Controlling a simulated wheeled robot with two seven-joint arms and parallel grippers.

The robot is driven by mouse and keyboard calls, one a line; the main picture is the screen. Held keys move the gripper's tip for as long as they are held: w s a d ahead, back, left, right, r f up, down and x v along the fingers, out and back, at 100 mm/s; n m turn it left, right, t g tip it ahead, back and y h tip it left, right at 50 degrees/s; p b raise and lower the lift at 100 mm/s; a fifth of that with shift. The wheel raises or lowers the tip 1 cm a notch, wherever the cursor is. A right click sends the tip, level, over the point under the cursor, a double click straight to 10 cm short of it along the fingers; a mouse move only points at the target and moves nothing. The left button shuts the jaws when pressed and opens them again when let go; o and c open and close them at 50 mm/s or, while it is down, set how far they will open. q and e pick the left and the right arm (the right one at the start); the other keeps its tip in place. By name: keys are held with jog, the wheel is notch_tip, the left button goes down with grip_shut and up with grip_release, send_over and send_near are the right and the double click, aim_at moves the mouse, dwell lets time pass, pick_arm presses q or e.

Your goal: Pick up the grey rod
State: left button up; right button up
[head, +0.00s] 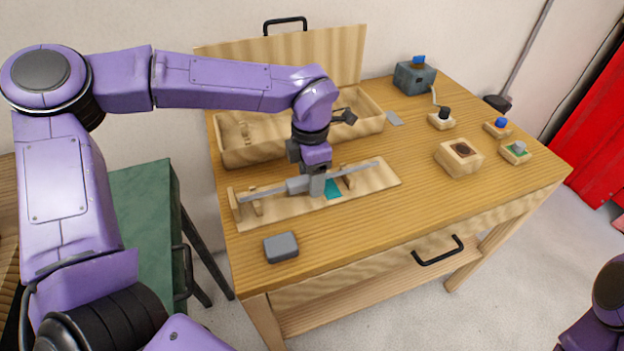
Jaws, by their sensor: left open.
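The grey rod (264,191) is long and thin and lies across upright wooden supports on a pale wooden board (375,184). Its right end shows to the right of my gripper. My left gripper (317,193) points down over the middle of the rod, with its fingers at the rod. The left gripper is open, and its fingers hide part of the rod. I cannot tell whether they touch it. A teal patch (333,189) shows on the board beside the fingers. My right gripper is not in view.
An open wooden case (233,156) stands behind the board. A grey block (281,247) lies in front. A wooden block with a dark hole (459,157), a blue-grey box (415,78) and small button blocks (515,152) stand on the right. The front right tabletop is clear.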

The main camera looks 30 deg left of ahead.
pick_arm(q)
grip_shut()
